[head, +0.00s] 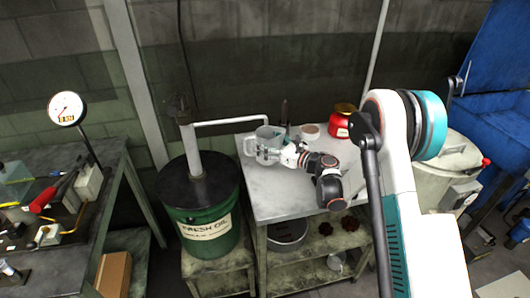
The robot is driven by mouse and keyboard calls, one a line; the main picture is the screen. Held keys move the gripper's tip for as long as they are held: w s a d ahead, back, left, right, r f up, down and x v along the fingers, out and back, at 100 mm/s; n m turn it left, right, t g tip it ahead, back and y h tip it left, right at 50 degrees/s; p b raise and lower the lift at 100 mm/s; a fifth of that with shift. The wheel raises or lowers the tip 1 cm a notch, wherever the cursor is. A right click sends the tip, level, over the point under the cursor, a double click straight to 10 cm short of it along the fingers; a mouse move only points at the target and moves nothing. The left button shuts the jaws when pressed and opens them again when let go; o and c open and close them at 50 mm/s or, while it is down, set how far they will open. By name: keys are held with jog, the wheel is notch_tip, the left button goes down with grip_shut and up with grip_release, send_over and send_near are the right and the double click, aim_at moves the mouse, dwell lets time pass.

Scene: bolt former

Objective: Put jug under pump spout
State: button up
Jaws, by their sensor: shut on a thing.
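A translucent grey-green jug (270,134) is at the left back part of the metal table, upright. My gripper (270,154) reaches it from the right and is shut on it; the fingertips are small and partly hard to see. The pump spout (232,121) is a pale pipe running right from the pump column (195,143). Its down-turned end appears just above the jug's mouth in the picture. I cannot tell the exact depth between them, or whether the jug touches the table.
The green oil drum (209,236) carries the pump. On the metal table (258,197) stand a red can (341,123), a round shallow tin (310,132) and a dark slim bottle (284,115) behind the jug. A workbench with a gauge (66,108) is at left.

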jog(key=shift+w+a, duration=0.15)
jog(key=shift+a, duration=0.1)
jog(key=shift+f, duration=0.2)
notch_tip(320, 180, down, 3)
jog(key=shift+f+b, duration=0.15)
jog(key=shift+b, duration=0.9)
jog(key=o, duration=1.2)
